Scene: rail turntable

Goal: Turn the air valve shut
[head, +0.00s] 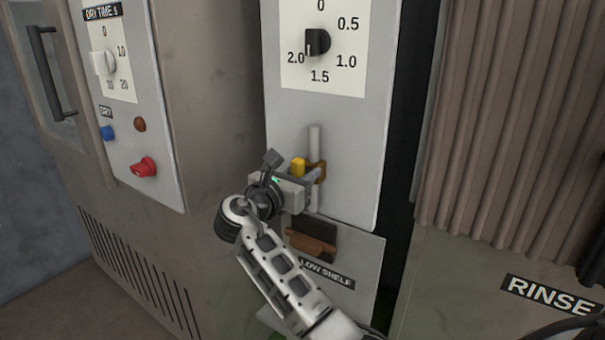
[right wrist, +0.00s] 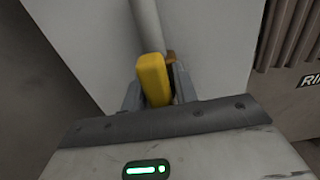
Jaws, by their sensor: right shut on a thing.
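The air valve has a yellow handle (head: 298,167) in front of a brass-coloured body (head: 319,172) on a vertical grey pipe (head: 315,143), fixed to the light grey panel. My right gripper (head: 303,178) is at the valve, with its fingers on either side of the yellow handle. In the right wrist view the yellow handle (right wrist: 154,80) stands between the two grey fingers (right wrist: 157,92), and the gripper is shut on it. The pipe (right wrist: 146,28) rises behind the handle. The gripper hides part of the valve body. My left gripper is not in view.
Above the valve is a black dial knob (head: 317,42) on a numbered plate. Below it, a brown handle (head: 311,244) sits in a dark recess over the LOW SHELF label (head: 326,273). A red knob (head: 144,167) and a blue button (head: 107,133) are on the left panel. A ribbed curtain (head: 500,120) hangs at right.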

